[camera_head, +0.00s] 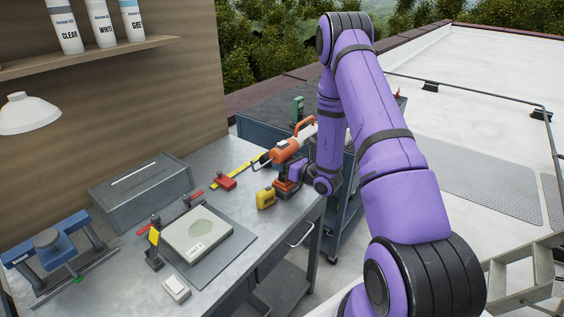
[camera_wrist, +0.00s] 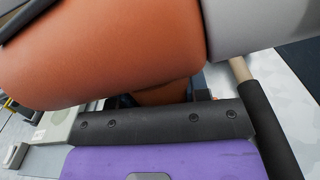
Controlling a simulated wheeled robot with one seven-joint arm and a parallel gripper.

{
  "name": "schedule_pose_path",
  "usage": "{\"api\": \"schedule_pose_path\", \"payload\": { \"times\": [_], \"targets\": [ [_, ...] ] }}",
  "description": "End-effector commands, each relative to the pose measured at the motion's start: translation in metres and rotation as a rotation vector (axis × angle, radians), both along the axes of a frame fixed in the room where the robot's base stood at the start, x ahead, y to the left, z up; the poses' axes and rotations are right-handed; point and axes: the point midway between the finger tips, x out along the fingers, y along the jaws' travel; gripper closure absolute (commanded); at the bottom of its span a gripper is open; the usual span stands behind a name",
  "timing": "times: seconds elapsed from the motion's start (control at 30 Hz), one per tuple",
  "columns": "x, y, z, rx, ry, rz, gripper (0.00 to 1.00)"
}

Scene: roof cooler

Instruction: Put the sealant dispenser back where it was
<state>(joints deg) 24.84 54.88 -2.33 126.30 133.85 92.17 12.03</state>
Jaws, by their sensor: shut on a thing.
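The sealant dispenser (camera_head: 287,149) is an orange tool with a pale tube at its far end. It is held above the right end of the grey workbench (camera_head: 227,276). My gripper (camera_head: 289,183) is shut on it, low on its body; the arm partly hides the grip and the fingertips. In the wrist view the dispenser's orange body (camera_wrist: 110,52) and grey tube (camera_wrist: 262,22) fill the upper part, close to the camera. I cannot tell whether the dispenser touches anything below it.
A dark blue cart (camera_head: 343,205) stands beyond the bench's right end. A shelf (camera_head: 95,55) bears several tubes. A railing (camera_head: 470,95) is at right.

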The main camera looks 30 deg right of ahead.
Motion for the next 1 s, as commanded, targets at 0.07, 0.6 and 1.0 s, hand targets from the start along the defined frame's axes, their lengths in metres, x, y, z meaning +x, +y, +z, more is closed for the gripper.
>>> {"api": "schedule_pose_path", "payload": {
  "times": [0.07,0.6,1.0],
  "targets": [
    [0.001,0.000,0.001,-0.001,-0.004,0.000,0.44],
    [-0.003,-0.001,-0.001,0.001,0.004,0.000,0.28],
    [-0.061,-0.023,0.000,0.001,0.002,-0.004,0.28]
  ]
}}
